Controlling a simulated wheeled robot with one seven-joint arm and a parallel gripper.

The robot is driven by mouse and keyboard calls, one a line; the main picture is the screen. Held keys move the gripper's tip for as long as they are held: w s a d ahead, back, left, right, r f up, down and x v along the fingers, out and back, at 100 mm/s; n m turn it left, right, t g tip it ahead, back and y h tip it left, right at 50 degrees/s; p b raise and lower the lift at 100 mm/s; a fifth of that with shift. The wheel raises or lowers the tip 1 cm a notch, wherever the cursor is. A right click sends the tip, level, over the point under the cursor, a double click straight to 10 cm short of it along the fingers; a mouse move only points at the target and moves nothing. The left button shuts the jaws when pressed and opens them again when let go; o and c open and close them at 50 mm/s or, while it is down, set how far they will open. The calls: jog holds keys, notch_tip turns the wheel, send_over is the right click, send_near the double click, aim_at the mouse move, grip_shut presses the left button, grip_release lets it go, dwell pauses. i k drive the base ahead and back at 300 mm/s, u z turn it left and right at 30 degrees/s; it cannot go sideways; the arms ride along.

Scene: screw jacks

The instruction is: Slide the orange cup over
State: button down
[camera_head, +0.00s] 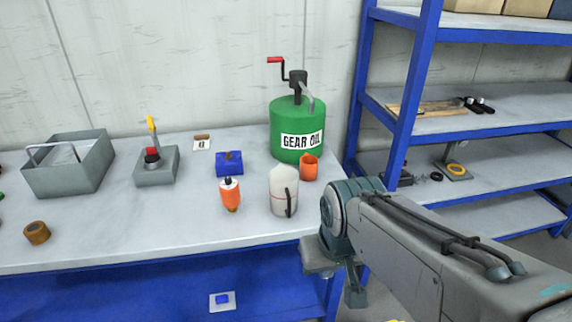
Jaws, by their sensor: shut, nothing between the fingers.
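The orange cup (309,168) stands on the grey bench top (120,238), just in front of the green gear oil drum (291,130). A white jug (283,192) with a dark handle stands in front and a little to its left. My gripper (355,297) hangs at the bench's front right corner, nearer to me than the cup and clearly apart from it. It is shut and empty. My wrist and forearm partly hide it.
An orange bottle (231,194) stands left of the jug. A grey bin (68,165) stands far left. A blue-framed shelf (405,105) rises at right. The bench's front middle is clear.

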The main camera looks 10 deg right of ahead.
aim_at(309, 163)
jog(key=k, duration=1.2)
jog(key=u, duration=0.3)
jog(key=i, duration=1.65)
jog(key=z, duration=0.7)
jog(key=i, duration=0.55)
jog(key=u, duration=0.05)
